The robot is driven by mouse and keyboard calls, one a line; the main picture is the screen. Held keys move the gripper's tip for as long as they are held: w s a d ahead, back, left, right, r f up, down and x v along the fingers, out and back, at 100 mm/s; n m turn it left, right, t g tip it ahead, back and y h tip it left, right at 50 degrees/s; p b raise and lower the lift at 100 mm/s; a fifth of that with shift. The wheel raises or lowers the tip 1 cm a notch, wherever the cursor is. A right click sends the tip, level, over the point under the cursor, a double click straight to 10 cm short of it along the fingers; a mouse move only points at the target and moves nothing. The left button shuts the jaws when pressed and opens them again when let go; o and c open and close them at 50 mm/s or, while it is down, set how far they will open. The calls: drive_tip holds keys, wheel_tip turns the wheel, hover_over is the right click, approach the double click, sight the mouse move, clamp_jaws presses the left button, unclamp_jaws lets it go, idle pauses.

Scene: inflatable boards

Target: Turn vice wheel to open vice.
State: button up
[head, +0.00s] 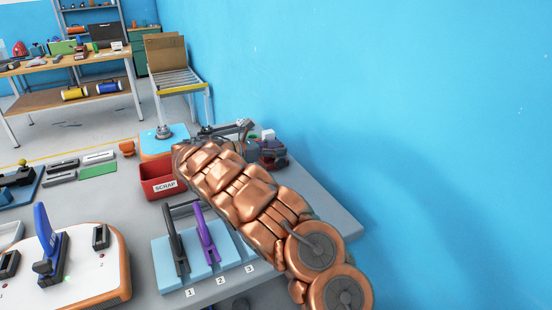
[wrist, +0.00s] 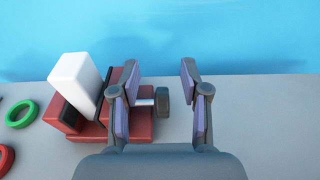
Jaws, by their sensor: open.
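The vice (wrist: 90,130) is dark red, with a white block (wrist: 80,78) standing tilted between its jaws. A short light spindle (wrist: 145,102) leads from its right side to a small dark wheel (wrist: 162,98). My gripper (wrist: 160,75) is open, with one finger on each side of the wheel in the wrist view. I see gaps between the wheel and both fingers, and cannot tell the depth. The left finger hides part of the vice. In the head view the vice (head: 273,154) is at the bench's far right, beside my gripper (head: 243,127), partly behind my arm.
A blue wall stands close behind the bench (wrist: 270,120). Green (wrist: 21,113) and red (wrist: 5,158) rings lie left of the vice. A red scrap bin (head: 158,180) and a light blue board with levers (head: 170,268) are left of my arm. Bench right of the wheel is clear.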

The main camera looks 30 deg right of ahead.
drive_tip(key=shift+r, duration=2.5)
